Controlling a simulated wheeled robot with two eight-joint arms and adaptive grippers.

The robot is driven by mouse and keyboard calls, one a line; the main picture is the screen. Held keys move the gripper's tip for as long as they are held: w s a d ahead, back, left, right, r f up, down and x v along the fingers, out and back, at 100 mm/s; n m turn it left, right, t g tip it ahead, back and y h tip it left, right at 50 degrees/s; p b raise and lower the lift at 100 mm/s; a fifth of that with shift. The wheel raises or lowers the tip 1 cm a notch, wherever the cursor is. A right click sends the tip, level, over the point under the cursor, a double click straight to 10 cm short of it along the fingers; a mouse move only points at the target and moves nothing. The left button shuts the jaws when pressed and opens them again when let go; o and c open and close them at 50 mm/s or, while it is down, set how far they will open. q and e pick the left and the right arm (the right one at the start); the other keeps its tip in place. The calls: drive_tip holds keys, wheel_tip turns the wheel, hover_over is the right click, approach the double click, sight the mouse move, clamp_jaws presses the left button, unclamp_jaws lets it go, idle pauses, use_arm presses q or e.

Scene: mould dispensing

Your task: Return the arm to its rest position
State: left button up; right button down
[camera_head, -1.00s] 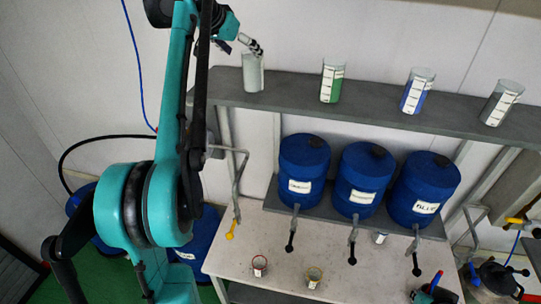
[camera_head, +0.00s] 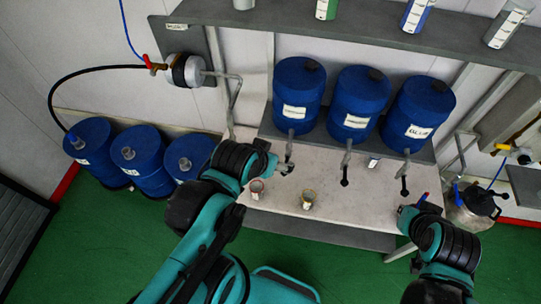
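A whitish beaker (camera_head: 243,4) is cut off at the top, on the grey shelf (camera_head: 290,27).
Three blue barrels with taps stand on a rack behind the table: left (camera_head: 299,95), middle (camera_head: 357,105), right (camera_head: 419,115). Several beakers stand on the shelf above. More blue drums (camera_head: 92,150) stand at left. A metal pot (camera_head: 472,208) is at right. Green floor is open in front.

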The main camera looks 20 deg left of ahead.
wheel_tip(320, 180, down, 40)
drive_tip(key=b, duration=3.9)
drive_tip(key=shift+r+b, duration=0.15)
drive_tip(key=shift+b, duration=0.2)
